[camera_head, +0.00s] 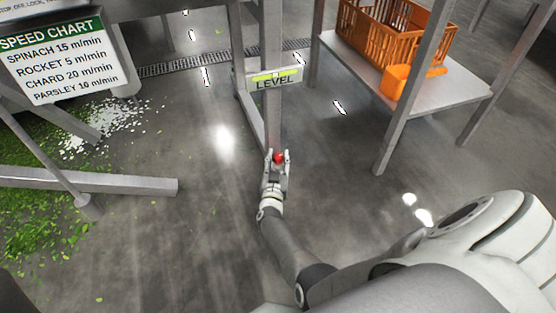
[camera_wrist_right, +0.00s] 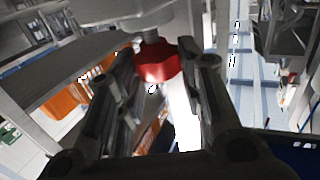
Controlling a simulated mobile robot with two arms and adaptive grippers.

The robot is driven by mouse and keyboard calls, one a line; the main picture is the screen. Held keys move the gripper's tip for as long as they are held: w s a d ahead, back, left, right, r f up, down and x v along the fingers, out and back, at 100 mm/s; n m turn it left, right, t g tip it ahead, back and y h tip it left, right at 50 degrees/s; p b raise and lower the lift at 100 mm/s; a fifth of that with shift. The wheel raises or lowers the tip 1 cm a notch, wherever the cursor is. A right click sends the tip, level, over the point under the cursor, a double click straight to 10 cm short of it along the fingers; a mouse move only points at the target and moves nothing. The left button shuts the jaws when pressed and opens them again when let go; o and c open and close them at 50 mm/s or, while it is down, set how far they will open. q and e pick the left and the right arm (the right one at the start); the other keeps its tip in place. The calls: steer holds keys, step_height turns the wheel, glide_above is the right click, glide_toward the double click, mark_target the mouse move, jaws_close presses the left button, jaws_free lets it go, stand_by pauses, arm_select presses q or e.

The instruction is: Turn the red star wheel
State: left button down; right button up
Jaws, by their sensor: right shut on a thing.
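The red star wheel (camera_head: 278,157) sits low on a grey upright post, below the LEVEL sign, in the head view. My right gripper (camera_head: 276,164) reaches up to it with its fingers on either side. In the right wrist view the red wheel (camera_wrist_right: 157,62) shows between the two finger pads of the gripper (camera_wrist_right: 158,85), with a metal stem above it. The right gripper is shut on the wheel. Its far side is hidden. My left gripper is not in view.
The LEVEL sign (camera_head: 274,79) is on the post above the wheel. A metal table (camera_head: 440,95) with an orange crate (camera_head: 385,35) and an orange scoop-like container (camera_head: 397,80) stands to the right. Leaves (camera_head: 45,220) litter the floor at left, below the speed chart (camera_head: 58,60).

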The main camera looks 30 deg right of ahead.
steer(key=o, duration=1)
steer(key=shift+o, duration=0.2)
steer(key=shift+d+y, duration=0.1)
steer(key=shift+y, duration=0.2)
